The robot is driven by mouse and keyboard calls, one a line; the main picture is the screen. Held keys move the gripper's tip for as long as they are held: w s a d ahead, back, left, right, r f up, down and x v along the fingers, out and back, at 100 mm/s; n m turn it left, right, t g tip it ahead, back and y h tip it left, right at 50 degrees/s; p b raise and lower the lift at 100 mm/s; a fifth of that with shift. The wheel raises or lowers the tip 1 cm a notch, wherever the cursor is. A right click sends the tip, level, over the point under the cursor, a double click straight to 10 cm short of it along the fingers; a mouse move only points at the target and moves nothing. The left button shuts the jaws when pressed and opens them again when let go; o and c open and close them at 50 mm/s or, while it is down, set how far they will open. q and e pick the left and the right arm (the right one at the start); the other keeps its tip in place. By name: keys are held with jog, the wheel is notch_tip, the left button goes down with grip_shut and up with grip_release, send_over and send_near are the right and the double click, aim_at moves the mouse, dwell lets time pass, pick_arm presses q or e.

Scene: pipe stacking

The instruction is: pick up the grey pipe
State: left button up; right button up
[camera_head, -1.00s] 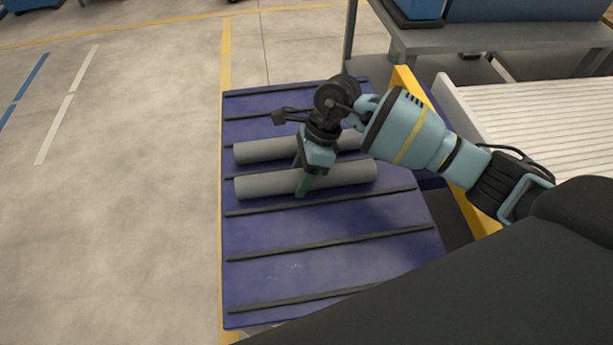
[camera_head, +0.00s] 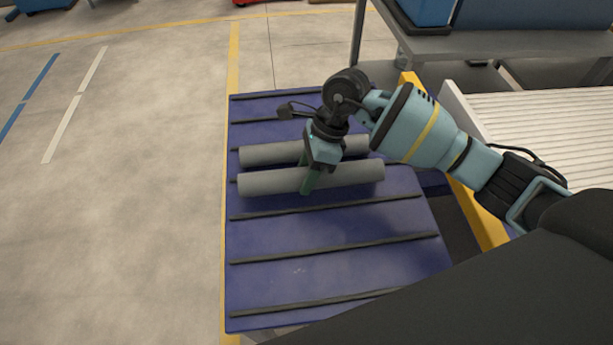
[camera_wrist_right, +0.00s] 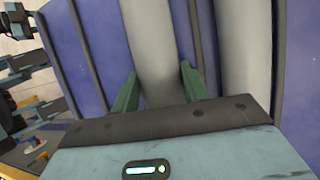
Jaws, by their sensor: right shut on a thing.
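Two grey pipes lie side by side over a blue platform with black ribs (camera_head: 330,285). My right gripper (camera_head: 310,188) reaches down from the right and is shut on the nearer grey pipe (camera_head: 262,183), close to its middle. The other grey pipe (camera_head: 268,154) lies just behind it, partly hidden by my gripper and wrist. In the right wrist view the green fingers (camera_wrist_right: 157,88) stand on either side of the held pipe (camera_wrist_right: 152,40), and the second pipe (camera_wrist_right: 245,50) runs beside it.
A white ribbed surface (camera_head: 530,120) with a yellow edge bar (camera_head: 480,220) stands to the right of the platform. A grey table (camera_head: 500,45) with blue bins is at the back right. The floor (camera_head: 120,220) on the left is clear.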

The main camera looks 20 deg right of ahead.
pick_arm(q)
jog(key=shift+s+f, duration=0.15)
pick_arm(e)
jog(key=s+a+r, duration=0.1)
jog(key=s+a, duration=0.1)
jog(key=s, duration=0.2)
jog(key=s+a+r, duration=0.1)
jog(key=s+a, duration=0.2)
jog(key=s, duration=0.2)
jog(key=s+a, duration=0.3)
jog(key=s, duration=0.1)
jog(key=shift+s+a+r, duration=0.1)
jog(key=shift+s+r, duration=0.3)
